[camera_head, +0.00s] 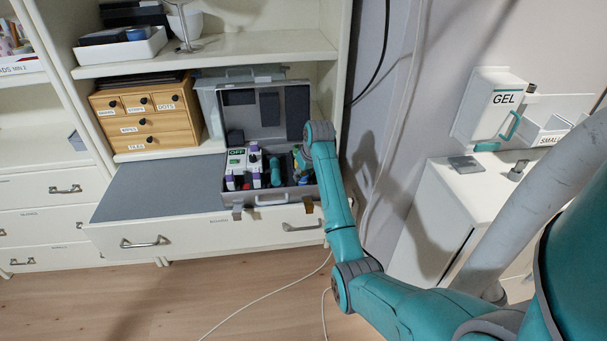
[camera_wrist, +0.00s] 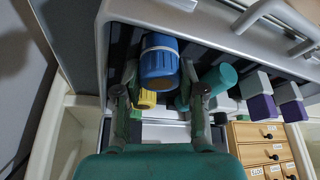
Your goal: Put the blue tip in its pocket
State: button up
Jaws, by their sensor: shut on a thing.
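The blue tip (camera_wrist: 159,62) is a blue cylinder with a pale band, in the wrist view. My gripper (camera_wrist: 160,80) has a finger on either side of it and is shut on it, over the open grey case (camera_head: 270,198). In the head view my gripper (camera_head: 300,157) is at the right side of the case, partly hidden by my arm. The blue tip's pocket cannot be made out.
The case's raised lid (camera_head: 293,104) stands behind my gripper. White-and-purple bottles (camera_head: 237,163) fill its left side. The case sits on a pulled-out drawer with a clear grey top (camera_head: 155,188). A wooden drawer box (camera_head: 148,120) stands on the shelf behind.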

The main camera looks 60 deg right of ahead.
jog(key=shift+f, duration=0.1)
jog(key=o, duration=0.9)
jog(key=shift+o, duration=0.2)
jog(key=v, duration=1.2)
